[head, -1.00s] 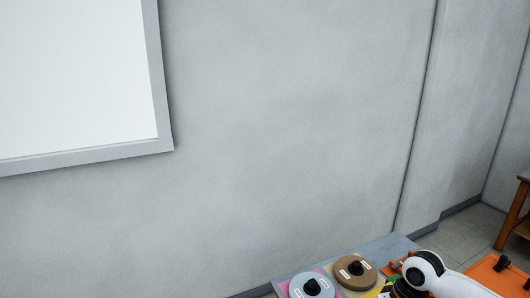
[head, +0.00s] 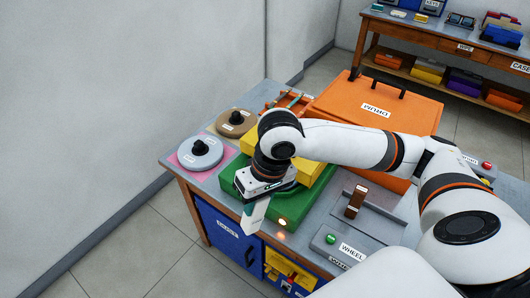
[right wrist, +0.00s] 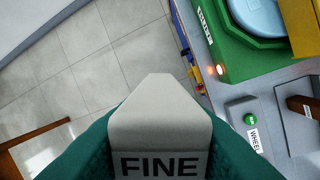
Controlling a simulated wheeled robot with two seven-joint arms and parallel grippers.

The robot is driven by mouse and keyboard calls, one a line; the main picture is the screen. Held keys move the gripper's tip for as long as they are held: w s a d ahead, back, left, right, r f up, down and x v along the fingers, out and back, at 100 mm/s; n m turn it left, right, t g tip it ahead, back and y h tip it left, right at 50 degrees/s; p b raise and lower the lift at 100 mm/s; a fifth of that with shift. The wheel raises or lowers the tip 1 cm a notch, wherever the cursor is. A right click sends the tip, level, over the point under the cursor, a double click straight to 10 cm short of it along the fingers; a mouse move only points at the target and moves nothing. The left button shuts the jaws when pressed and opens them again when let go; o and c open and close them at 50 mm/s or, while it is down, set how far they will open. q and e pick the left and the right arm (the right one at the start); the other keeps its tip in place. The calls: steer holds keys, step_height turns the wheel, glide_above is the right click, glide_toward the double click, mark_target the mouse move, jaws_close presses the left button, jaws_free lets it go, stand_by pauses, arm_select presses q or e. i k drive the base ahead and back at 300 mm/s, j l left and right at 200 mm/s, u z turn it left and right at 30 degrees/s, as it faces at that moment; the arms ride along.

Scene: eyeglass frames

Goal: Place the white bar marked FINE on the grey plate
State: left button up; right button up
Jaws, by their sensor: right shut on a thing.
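The white bar marked FINE (right wrist: 160,115) is held between the teal fingers of my right gripper (head: 264,192), with its label facing the right wrist camera. The bar (head: 254,214) also shows in the head view, pointing down from the gripper by the front edge of the green machine (head: 293,207). A flat grey plate (head: 385,205) lies on the table to the right, with a brown bar (head: 355,201) standing near its left end. The gripper is to the left of this plate and apart from it. My left gripper is not in view.
A grey disc (head: 200,154) and a brown disc (head: 235,122), each with a black knob, lie at the left. A yellow block (head: 312,167) and large orange case (head: 378,101) stand behind. A grey WHEEL switch box (head: 338,243) sits at the front. Blue drawers (head: 225,230) are below.

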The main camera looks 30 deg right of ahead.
mark_target(368, 221)
steer(key=z, duration=1.6)
steer(key=j+u, duration=0.25)
steer(key=u, duration=0.15)
